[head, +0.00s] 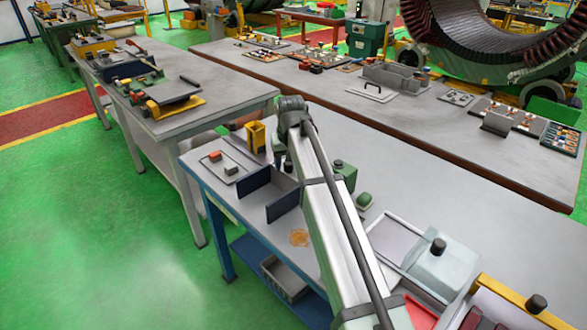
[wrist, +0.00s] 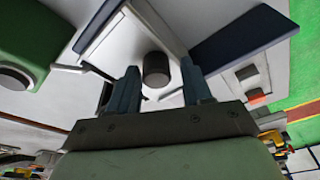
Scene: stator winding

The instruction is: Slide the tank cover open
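In the wrist view, my gripper (wrist: 160,68) has its two fingers apart. A dark cylindrical knob (wrist: 157,72) shows between the fingertips, with a visible gap on the right-hand side. The knob stands over a pale grey plate (wrist: 150,28), which I take as the tank cover, lying between dark blue walls (wrist: 243,32). I cannot tell whether the fingers touch the knob. In the head view, the dark blue walls (head: 284,197) stand on the blue-legged bench left of my arm. My arm hides most of the gripper and the knob there.
A green block with a dark knob (wrist: 25,55) is close by on the left in the wrist view.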

